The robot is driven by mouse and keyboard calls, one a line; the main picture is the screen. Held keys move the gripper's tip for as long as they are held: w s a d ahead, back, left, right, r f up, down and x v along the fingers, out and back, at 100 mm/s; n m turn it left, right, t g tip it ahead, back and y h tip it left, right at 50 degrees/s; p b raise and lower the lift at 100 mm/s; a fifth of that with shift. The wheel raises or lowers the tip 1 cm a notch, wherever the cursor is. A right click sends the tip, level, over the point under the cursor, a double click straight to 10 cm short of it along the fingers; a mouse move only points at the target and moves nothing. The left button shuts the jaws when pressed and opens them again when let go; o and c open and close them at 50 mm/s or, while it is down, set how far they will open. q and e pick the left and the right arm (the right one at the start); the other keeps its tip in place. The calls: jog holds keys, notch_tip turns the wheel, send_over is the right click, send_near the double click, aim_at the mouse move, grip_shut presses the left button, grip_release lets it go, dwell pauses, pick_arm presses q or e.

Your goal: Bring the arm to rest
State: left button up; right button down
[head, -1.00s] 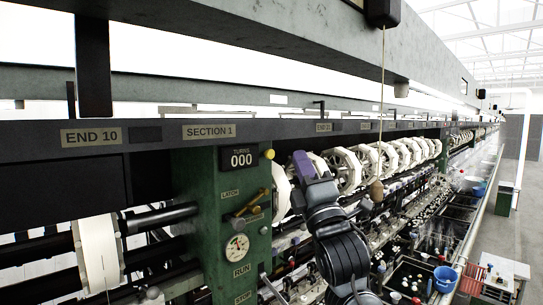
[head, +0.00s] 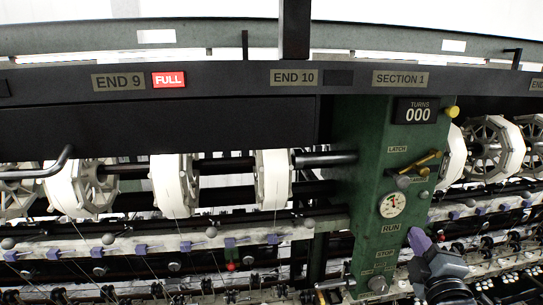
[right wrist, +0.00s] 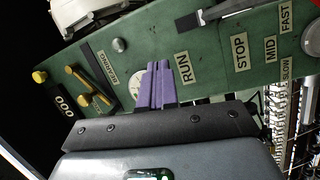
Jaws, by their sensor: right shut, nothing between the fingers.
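My right gripper (head: 417,238) has purple fingers and stands at the lower right of the head view, in front of the lower right edge of the green control post (head: 350,170). In the right wrist view its purple fingers (right wrist: 158,85) are together and empty. There they overlap the post's face between the gauge (right wrist: 135,82) and the RUN label (right wrist: 184,67); I cannot tell how far off the post they are. The dark right arm shows only at the bottom right corner of the head view. My left gripper is not in view.
The post carries a turns counter (head: 417,112) reading 000, a yellow latch lever (head: 424,162) and a knob (head: 377,284). White reels (head: 273,178) line the machine on both sides. A red FULL sign (head: 169,79) shows beside END 9. Threads and small guides fill the lower left.

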jog(key=s+a+f+m+g+y+p, duration=0.15)
jog(key=s+f, duration=0.25)
jog(key=f, duration=0.4)
jog(key=s+a+f+m+g, duration=0.2)
jog(key=s+f+g, duration=0.1)
jog(key=f, duration=0.5)
jog(key=s+a+f+m+g, duration=0.2)
jog(key=s+f+g, duration=0.15)
jog(key=f, duration=0.35)
jog(key=s+a+f+m+g, duration=0.1)
jog(key=s+f+m+g, duration=0.1)
jog(key=s+f, duration=0.2)
jog(key=s+a+f+m+g+y+p, duration=0.1)
jog(key=s+f, duration=0.4)
jog(key=s, duration=0.6)
jog(key=s+a+f+m+g, duration=0.1)
jog(key=s+f+m+g, duration=0.2)
jog(key=s, duration=0.5)
jog(key=shift+s+a+f+g+p, duration=0.15)
jog(key=shift+a+f+g+p, duration=0.2)
jog(key=shift+f+g, duration=0.45)
